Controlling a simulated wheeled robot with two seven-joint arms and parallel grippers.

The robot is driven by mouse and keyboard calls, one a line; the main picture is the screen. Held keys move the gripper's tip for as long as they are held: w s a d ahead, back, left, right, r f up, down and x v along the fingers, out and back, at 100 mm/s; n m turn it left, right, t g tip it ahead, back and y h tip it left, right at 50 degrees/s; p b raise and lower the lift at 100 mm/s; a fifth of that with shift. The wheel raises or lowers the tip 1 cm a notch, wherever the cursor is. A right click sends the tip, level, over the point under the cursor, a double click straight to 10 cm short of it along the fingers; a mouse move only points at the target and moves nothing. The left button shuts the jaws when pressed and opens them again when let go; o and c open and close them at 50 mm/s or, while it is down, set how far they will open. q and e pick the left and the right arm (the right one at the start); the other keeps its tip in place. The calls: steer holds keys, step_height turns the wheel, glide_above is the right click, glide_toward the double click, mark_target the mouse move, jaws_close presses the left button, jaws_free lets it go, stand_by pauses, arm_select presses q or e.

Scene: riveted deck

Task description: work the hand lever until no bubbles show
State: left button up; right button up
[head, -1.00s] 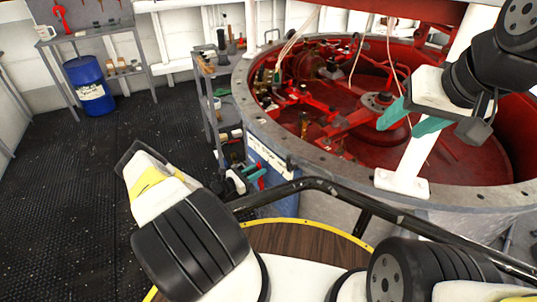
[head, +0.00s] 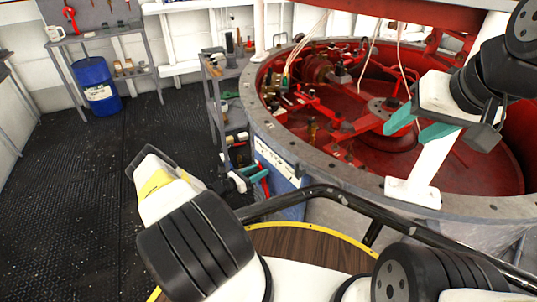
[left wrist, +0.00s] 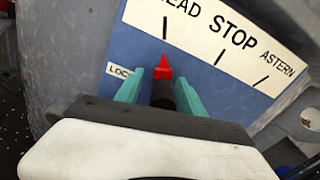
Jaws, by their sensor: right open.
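A dark lever (left wrist: 162,92) with a red pointed tip stands at a blue panel (left wrist: 85,45) in the left wrist view. The tip points at the left part of a white scale plate (left wrist: 205,30) reading STOP and ASTERN. My left gripper (left wrist: 160,90) has one teal finger on each side of the lever; whether they press on it is unclear. In the head view my left gripper (head: 250,174) is small, at the blue box's left side. My right gripper (head: 420,127) is open and empty, in front of the white post. I cannot make out any bubbles.
A large round red-floored well (head: 350,150) with a grey riveted rim holds red machinery. A white post (head: 425,165) stands on its rim. A black rail (head: 320,190) curves in front. A grey shelf (head: 212,95) and blue drum (head: 97,85) stand left; the dark floor (head: 75,190) is clear.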

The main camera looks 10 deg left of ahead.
arm_select(q)
steer(key=shift+s, duration=0.1)
steer(key=v, duration=0.7)
steer(key=shift+s+a, duration=0.25)
